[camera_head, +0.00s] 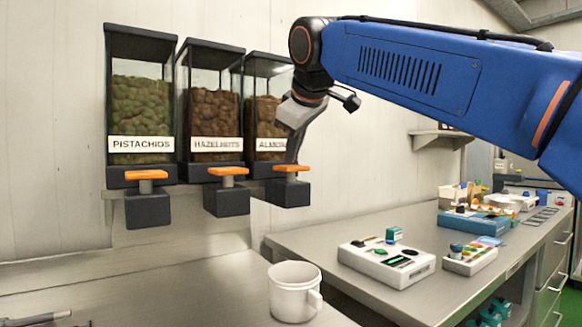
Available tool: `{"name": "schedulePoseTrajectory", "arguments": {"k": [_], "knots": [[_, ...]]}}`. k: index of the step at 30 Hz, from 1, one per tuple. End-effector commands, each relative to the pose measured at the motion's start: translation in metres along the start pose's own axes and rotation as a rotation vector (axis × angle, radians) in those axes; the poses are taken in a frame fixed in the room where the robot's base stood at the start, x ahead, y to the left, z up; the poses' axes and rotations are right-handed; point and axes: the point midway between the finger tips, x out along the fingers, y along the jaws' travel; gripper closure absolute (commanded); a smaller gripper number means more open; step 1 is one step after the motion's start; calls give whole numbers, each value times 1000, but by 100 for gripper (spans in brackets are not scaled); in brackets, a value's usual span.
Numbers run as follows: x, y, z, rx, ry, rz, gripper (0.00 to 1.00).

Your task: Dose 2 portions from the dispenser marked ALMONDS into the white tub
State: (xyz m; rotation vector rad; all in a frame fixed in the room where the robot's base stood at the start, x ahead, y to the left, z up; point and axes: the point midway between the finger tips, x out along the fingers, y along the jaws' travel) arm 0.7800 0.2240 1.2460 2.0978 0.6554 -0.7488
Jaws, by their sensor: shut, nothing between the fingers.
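The dispenser marked ALMONDS (265,112) hangs on the wall, rightmost of three, partly hidden behind my arm's wrist. Its orange lever (291,168) sits above a dark spout block (288,193). My gripper (292,160) is shut and points down, with its tip at or just above the orange lever; I cannot tell whether they touch. The white tub (290,293) is a mug-like vessel with a handle on its right side. It stands on the counter below the ALMONDS spout, nearer the camera. Its contents cannot be seen.
The PISTACHIOS dispenser (141,105) and HAZELNUTS dispenser (210,110) hang to the left, each with an orange lever. A white device (386,262) with buttons stands on the right bench (335,238). A blue tray (470,220) lies farther back. The left counter (150,290) is mostly clear.

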Motion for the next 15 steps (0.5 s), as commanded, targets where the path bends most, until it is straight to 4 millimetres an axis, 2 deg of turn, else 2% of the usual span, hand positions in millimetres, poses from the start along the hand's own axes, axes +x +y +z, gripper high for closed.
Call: {"name": "schedulePoseTrajectory", "arguments": {"k": [15], "knots": [[4,-3,3,0,-1,-1,100]]}}
